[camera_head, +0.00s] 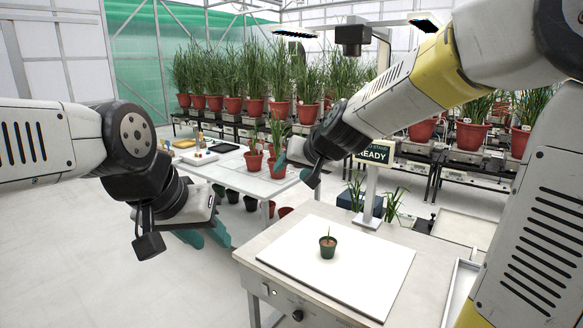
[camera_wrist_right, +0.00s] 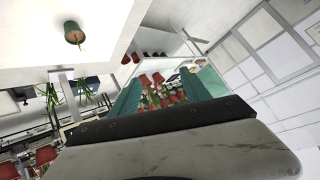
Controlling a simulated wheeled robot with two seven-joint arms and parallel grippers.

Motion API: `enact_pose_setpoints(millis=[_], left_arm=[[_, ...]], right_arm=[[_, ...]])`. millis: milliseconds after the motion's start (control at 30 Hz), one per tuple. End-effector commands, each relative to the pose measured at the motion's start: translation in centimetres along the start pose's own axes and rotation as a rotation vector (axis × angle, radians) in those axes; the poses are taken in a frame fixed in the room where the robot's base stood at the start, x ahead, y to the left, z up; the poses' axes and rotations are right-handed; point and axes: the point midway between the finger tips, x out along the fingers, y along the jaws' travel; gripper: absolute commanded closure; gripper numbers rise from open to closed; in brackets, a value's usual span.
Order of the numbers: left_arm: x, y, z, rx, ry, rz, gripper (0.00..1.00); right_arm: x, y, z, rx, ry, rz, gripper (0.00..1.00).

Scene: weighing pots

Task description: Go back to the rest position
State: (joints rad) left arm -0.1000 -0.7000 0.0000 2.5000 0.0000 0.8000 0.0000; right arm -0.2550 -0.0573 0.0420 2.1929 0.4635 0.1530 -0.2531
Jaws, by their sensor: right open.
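A small dark green pot with a seedling (camera_head: 327,246) stands upright on the white plate (camera_head: 365,275) of the weighing table. It also shows in the right wrist view, upside down (camera_wrist_right: 72,33). My right gripper (camera_head: 292,173) is raised behind and to the left of the pot, clear of it. Its teal fingers are apart with nothing between them in the right wrist view (camera_wrist_right: 162,95). My left gripper (camera_head: 204,236) hangs over the floor left of the weighing table. Its teal fingertips are apart and I see nothing held; the wrist partly hides them.
A second white table (camera_head: 228,176) behind carries two terracotta pots and small tools. A sign reading "READY" (camera_head: 375,151) stands at the weighing table's back edge. A metal tray (camera_head: 460,292) is at its right. Benches of potted grass line the back. The left floor is clear.

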Motion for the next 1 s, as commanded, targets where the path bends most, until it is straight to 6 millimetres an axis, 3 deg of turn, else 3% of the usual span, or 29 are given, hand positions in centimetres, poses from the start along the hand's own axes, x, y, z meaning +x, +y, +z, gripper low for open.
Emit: enact_pose_setpoints(millis=[33, 200, 400, 600, 833, 933, 1000], left_arm=[[0.0, 0.0, 0.0, 0.000, 0.000, 0.000, 0.64], [0.0, 0.0, 0.0, 0.000, 0.000, 0.000, 0.64], [0.0, 0.0, 0.0, 0.000, 0.000, 0.000, 0.64], [0.0, 0.0, 0.0, 0.000, 0.000, 0.000, 0.64], [0.0, 0.0, 0.0, 0.000, 0.000, 0.000, 0.64], [0.0, 0.0, 0.0, 0.000, 0.000, 0.000, 0.64], [0.0, 0.0, 0.0, 0.000, 0.000, 0.000, 0.64]], right_arm=[[-2.8, 0.7, 0.9, -0.010, -0.018, 0.005, 0.45], [-10.7, 3.4, 6.2, -0.041, -0.126, 0.053, 0.45], [-17.4, 6.9, 13.0, -0.048, -0.239, 0.156, 0.45], [-20.3, 8.6, 16.4, -0.041, -0.293, 0.220, 0.45], [-20.6, 8.8, 16.8, -0.039, -0.301, 0.228, 0.45], [-20.6, 8.8, 16.8, -0.040, -0.301, 0.227, 0.63], [-20.6, 8.8, 16.8, -0.040, -0.301, 0.227, 0.64]])
